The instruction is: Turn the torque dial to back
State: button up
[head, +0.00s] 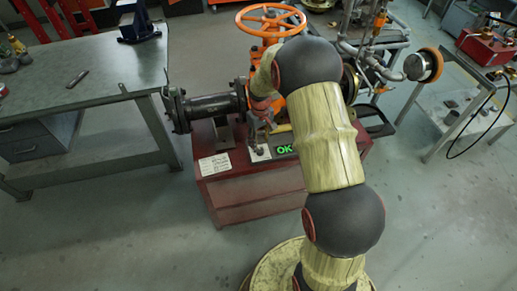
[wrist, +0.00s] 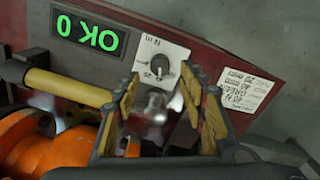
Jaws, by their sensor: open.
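The torque dial (wrist: 155,68) is a small dark round knob on a white plate with printed marks, in the upper middle of the wrist view. A shiny rounded metal part (wrist: 155,105) shows between the fingers, closer to the camera.
A green OK display (head: 285,149) sits beside the dial. A paper label (head: 215,164) is on the red bench (head: 250,187). The orange valve handwheel (head: 270,20) and flanged pipe (head: 212,106) stand above. A grey table (head: 80,75) is at left; floor in front is clear.

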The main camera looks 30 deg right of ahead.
aim_at(260, 149)
notch_tip(260, 149, down, 5)
jog(key=shift+f+b, duration=0.2)
jog(key=shift+b, duration=0.65)
jog(key=shift+c, duration=0.2)
grip_shut()
